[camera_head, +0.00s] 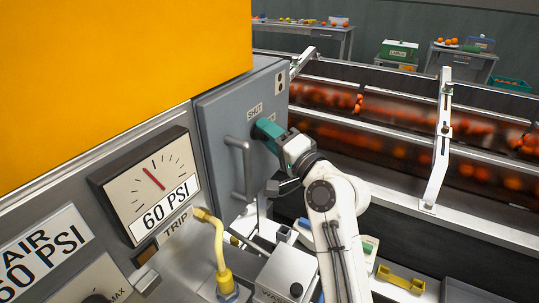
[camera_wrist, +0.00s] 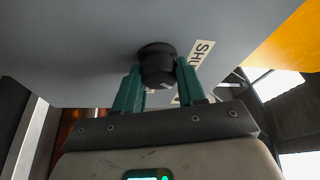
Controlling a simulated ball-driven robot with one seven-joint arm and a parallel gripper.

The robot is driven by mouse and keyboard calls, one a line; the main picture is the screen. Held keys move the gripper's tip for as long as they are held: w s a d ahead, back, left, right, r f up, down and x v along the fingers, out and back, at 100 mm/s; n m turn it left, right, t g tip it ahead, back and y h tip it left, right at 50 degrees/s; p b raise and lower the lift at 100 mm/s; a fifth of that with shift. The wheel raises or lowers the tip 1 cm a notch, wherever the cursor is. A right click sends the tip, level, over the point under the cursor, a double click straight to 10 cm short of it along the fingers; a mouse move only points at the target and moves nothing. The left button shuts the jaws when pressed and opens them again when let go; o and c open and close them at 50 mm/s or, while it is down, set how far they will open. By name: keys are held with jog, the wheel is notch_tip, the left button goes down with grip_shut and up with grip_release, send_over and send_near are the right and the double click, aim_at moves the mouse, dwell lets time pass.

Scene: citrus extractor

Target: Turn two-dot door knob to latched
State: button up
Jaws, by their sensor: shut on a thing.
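The grey door (camera_head: 222,110) carries a small plate with two black dots (camera_head: 280,82) near its upper right corner. A label that seems to read SHUT (camera_head: 254,113) sits lower on it, and part of this label also shows in the wrist view (camera_wrist: 201,53). My gripper (camera_head: 267,129) is at the door, just below the label. In the wrist view its two teal fingers are shut on the round black knob (camera_wrist: 158,68), one on each side. In the head view the fingers hide the knob, and I cannot tell its turned angle.
A vertical grey handle (camera_head: 239,168) stands out from the door, left of my gripper. A 60 PSI gauge (camera_head: 150,185) and a yellow hose (camera_head: 219,240) are on the panel at left. A conveyor with blurred oranges (camera_head: 400,145) runs behind at right.

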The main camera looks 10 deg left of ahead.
jog(key=n+y+b, duration=0.1)
jog(key=n+b, duration=0.1)
jog(key=b, duration=0.3)
jog(key=n+y+b, duration=0.1)
jog(key=n+b, duration=0.2)
jog(key=b, duration=0.1)
jog(key=n+y+b, duration=0.1)
jog(key=n+b, duration=0.2)
jog(key=b, duration=0.2)
jog(key=shift+w+f+g+b, duration=0.1)
jog(key=shift+f+g+b, duration=0.25)
jog(key=shift+f+g, duration=0.05)
jog(key=shift+r+n+y+b, duration=0.15)
jog(key=shift+n+y+b, duration=0.15)
jog(key=shift+n+b, duration=0.25)
jog(key=o, duration=1.1)
jog(key=shift+r, duration=0.15)
jog(key=shift+c, duration=0.2)
jog(key=shift+d, duration=0.1)
jog(key=p+v, duration=0.1)
jog(key=v, duration=0.9)
jog(key=shift+d, duration=0.25)
